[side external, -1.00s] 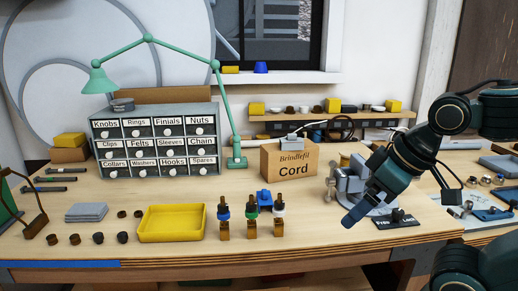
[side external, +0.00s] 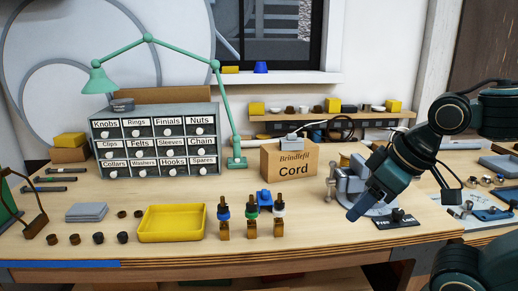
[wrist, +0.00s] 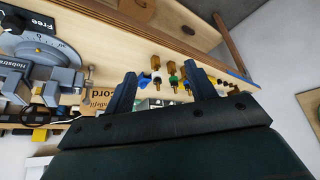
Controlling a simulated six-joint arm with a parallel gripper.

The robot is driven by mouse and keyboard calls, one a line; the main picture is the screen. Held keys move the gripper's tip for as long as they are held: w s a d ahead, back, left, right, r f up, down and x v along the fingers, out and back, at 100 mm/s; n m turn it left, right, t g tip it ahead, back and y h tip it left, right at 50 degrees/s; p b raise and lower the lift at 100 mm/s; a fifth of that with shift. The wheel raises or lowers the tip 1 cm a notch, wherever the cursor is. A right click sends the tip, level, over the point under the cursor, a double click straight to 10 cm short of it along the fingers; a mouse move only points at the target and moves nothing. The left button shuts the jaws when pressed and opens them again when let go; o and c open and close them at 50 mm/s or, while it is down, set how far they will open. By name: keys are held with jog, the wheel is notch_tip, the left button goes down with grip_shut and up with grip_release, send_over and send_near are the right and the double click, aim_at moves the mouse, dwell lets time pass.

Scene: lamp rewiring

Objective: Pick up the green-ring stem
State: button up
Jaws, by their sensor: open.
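The green-ring stem (side external: 251,212) stands upright in the middle of a row of three stems on the bench. The blue-ring stem (side external: 223,214) is left of it and the white-ring stem (side external: 278,210) is right of it. My gripper (side external: 353,214) hangs to the right of the row, above the bench and apart from the stems. In the wrist view my gripper (wrist: 160,70) is open and empty. The green-ring stem (wrist: 173,78) shows there beyond the fingers, between their tips in the picture.
A grey vise (side external: 349,182) stands close behind my gripper. The bench between the stems and my gripper is clear.

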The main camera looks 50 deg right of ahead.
jog(key=w+r+m+g, duration=0.3)
jog(key=w+r+m, duration=0.2)
jog(key=w+m, duration=0.65)
jog(key=w+a+f+m+g, duration=0.1)
jog(key=w+f+m+g, duration=0.1)
jog(key=w+m, duration=0.9)
jog(key=w, duration=0.4)
jog(key=shift+f+g, duration=0.25)
jog(key=shift+g, duration=0.05)
jog(key=shift+s+f, duration=0.1)
send_over(252, 217)
jog(key=w+d, duration=0.1)
jog(key=shift+w+d+f, duration=0.1)
jog(key=shift+f, duration=4.1)
